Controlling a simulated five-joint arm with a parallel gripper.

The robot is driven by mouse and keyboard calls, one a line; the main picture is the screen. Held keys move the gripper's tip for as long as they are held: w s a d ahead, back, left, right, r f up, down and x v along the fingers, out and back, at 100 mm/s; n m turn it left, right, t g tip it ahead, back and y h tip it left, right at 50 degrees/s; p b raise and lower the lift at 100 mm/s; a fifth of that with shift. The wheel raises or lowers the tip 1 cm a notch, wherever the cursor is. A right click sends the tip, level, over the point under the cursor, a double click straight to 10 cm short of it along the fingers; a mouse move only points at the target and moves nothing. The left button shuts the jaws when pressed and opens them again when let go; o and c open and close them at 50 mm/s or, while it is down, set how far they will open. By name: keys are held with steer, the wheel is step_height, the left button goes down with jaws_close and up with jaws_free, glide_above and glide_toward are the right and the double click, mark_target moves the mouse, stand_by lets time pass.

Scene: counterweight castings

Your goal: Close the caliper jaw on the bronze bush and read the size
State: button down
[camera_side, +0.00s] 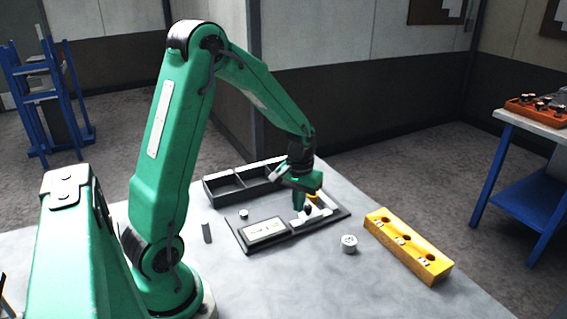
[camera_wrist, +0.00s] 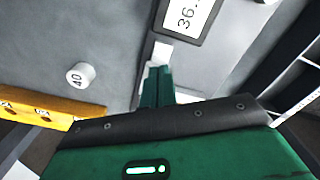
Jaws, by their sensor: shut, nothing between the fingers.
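The caliper is a dark flat plate with a light display (camera_side: 264,230) at its left. My gripper (camera_side: 299,208) points down over the right part of the plate, by the pale jaw pieces. In the wrist view its green fingertips (camera_wrist: 158,70) are together beside a white piece (camera_wrist: 162,52) of the caliper. A small orange-yellow part, likely the bronze bush (camera_side: 315,195), shows just behind my gripper, mostly hidden. Whether the jaw touches it, I cannot tell.
A yellow block (camera_side: 408,246) with holes stands at the right. A round weight (camera_side: 349,244) stands between it and the plate, marked 40 in the wrist view (camera_wrist: 80,75). A dark divided tray (camera_side: 228,186) lies behind. A small cylinder (camera_side: 244,214) and grey upright piece (camera_side: 207,233) are left.

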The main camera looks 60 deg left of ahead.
step_height(320, 180, up, 4)
steer(key=shift+r, duration=0.1)
stand_by(0.6)
steer(key=s+d+r+m+t, duration=0.5)
steer(key=s+d+r+m, duration=0.1)
steer(key=s+d+r, duration=0.7)
steer(key=shift+s+r+t, duration=0.3)
steer(key=shift+s+r, duration=0.2)
steer(key=shift+s, duration=0.35)
